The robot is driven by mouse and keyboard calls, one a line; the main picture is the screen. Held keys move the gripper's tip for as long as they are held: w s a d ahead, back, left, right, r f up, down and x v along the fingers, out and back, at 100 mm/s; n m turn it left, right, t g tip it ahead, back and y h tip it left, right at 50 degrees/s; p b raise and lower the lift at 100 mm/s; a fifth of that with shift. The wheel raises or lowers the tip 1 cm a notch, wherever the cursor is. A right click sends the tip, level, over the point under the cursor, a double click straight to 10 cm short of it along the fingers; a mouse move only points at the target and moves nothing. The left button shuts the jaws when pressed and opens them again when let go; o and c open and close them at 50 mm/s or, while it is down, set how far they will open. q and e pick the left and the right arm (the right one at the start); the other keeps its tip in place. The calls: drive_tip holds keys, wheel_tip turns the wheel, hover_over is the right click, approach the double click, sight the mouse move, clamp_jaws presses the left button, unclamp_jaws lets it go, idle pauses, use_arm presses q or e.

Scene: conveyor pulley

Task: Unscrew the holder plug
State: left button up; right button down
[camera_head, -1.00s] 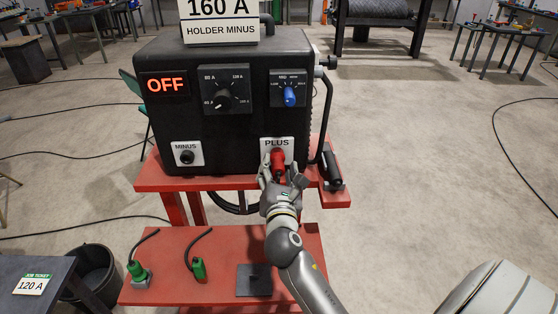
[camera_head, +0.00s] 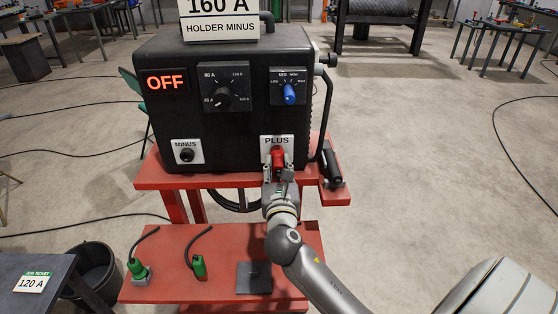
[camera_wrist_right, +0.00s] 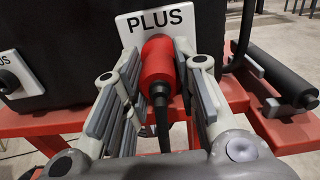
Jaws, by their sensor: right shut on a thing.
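A red plug (camera_head: 277,156) sits in the socket under the PLUS label (camera_head: 276,140) on the front of a black welding machine (camera_head: 150,110). My right gripper (camera_head: 279,172) is at the PLUS socket, shut on the red plug. In the right wrist view, the red plug (camera_wrist_right: 157,60) stands between the two fingers of the right gripper (camera_wrist_right: 157,78), with a dark cable hanging from its end. The MINUS socket (camera_head: 186,155) is at the left and has no plug in it. My left gripper is not in view.
The machine stands on a red cart (camera_head: 160,180). Its lower shelf (camera_head: 220,240) holds two green pieces with cables (camera_head: 138,270) and a dark plate (camera_head: 254,278). A dark cylinder (camera_head: 331,168) lies right of the socket. The display reads OFF (camera_head: 164,83).

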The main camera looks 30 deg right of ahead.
drive_tip(key=n, duration=0.7)
drive_tip(key=shift+s+a+p, duration=0.2)
drive_tip(key=shift+s+p, duration=0.1)
drive_tip(key=shift+p, duration=0.3)
idle(0.4)
drive_tip(key=shift+s+a, duration=0.25)
drive_tip(key=shift+s, duration=0.1)
drive_tip(key=p+v, duration=0.3)
drive_tip(key=v, duration=0.4)
drive_tip(key=shift+s, duration=0.2)
idle(0.5)
drive_tip(key=shift+a, duration=0.1)
